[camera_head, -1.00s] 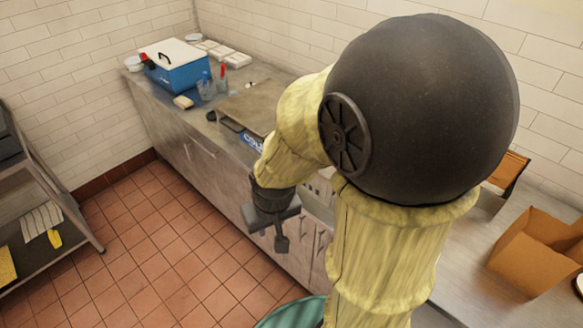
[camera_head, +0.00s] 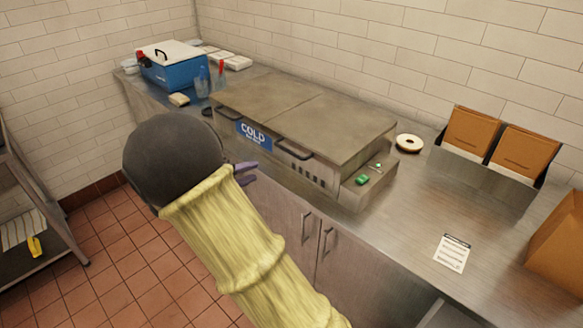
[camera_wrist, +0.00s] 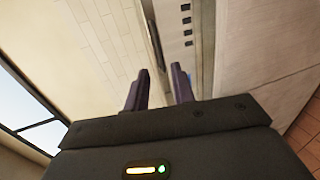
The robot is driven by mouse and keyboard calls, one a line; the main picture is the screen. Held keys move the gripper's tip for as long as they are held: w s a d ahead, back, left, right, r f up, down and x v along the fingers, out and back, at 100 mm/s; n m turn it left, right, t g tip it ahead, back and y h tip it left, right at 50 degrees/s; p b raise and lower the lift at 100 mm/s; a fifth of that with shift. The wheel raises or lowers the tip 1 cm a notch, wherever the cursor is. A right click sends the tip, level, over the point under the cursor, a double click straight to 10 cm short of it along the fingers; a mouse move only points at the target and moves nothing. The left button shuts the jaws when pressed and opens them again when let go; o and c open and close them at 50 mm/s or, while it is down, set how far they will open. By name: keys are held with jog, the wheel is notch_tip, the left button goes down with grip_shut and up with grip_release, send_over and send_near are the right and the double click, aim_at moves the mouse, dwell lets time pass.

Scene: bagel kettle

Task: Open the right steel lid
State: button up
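The right steel lid (camera_head: 337,125) is a flat grey panel on the counter unit, lying shut with a dark bar handle (camera_head: 295,149) on its front edge. The left steel lid (camera_head: 262,95) lies shut beside it, above a blue COLD label (camera_head: 253,134). My gripper (camera_head: 250,174) is in front of the unit, below and left of the right lid's handle, apart from it. In the wrist view, my gripper's two dark fingers (camera_wrist: 159,88) stand apart with nothing between them. My arm hides part of the unit's front.
A blue cooler (camera_head: 175,72) stands at the back left. Cabinet doors (camera_head: 290,230) are below.

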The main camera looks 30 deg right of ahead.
aim_at(292, 152)
jog(key=shift+w+a+r, duration=0.15)
jog(key=shift+w+a, duration=0.05)
jog(key=shift+w, duration=0.05)
jog(key=p+x, duration=0.1)
jog(key=x, duration=0.7)
jog(key=p+x, duration=0.2)
jog(key=x, duration=0.7)
jog(key=shift+w+d+r, duration=0.2)
jog(key=shift+w, duration=0.05)
jog(key=shift+c, duration=0.5)
grip_shut()
